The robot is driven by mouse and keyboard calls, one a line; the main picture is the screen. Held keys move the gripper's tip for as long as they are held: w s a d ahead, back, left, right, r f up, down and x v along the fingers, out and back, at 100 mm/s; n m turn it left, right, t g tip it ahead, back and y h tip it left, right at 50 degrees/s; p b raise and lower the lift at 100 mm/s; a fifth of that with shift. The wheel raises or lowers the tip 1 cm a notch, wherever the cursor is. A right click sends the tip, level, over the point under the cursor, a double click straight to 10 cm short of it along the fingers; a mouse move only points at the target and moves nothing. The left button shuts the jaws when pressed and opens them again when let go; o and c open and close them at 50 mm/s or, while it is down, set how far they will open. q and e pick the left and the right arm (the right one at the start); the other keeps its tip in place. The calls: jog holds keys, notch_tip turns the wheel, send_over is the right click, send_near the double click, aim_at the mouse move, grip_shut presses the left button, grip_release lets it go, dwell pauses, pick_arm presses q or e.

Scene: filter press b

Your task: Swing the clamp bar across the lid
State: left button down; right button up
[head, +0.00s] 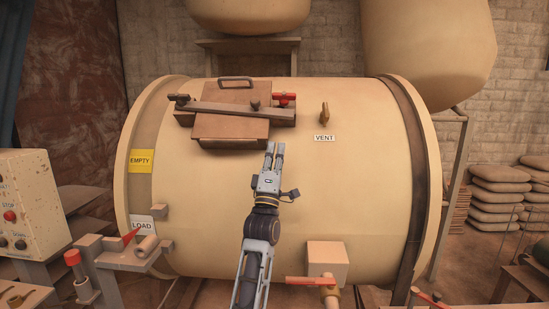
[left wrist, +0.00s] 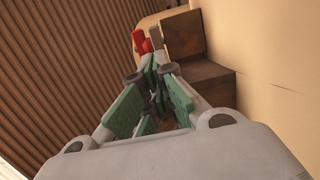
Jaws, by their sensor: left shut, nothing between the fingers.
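The brown lid (head: 232,129) sits high on the front of the large cream drum, with a loop handle at its top. The grey clamp bar (head: 222,109) lies across the lid, from a dark knob (head: 179,98) at the left to the right side near a red-handled fastener (head: 284,99). My left gripper (head: 273,149) is shut and empty, just below the lid's lower right corner and apart from the bar in the head view. In the left wrist view, the shut fingers (left wrist: 155,85) point toward a red part (left wrist: 142,41) and brown blocks (left wrist: 205,82). My right gripper is out of view.
A brass vent handle (head: 324,114) stands right of the lid. A red-handled valve (head: 312,281) and a pale block (head: 327,258) project low on the drum (head: 365,175). A control box (head: 27,205) stands at the left.

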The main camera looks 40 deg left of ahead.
aim_at(281, 118)
pick_arm(q)
jog(key=p+x, duration=0.1)
jog(key=x, duration=0.5)
jog(key=shift+r+p, duration=0.1)
jog(key=shift+p, duration=0.3)
jog(key=shift+w+a+r, duration=0.1)
jog(key=shift+w+r, duration=0.2)
jog(key=shift+p+x, duration=0.4)
jog(key=shift+x, duration=0.55)
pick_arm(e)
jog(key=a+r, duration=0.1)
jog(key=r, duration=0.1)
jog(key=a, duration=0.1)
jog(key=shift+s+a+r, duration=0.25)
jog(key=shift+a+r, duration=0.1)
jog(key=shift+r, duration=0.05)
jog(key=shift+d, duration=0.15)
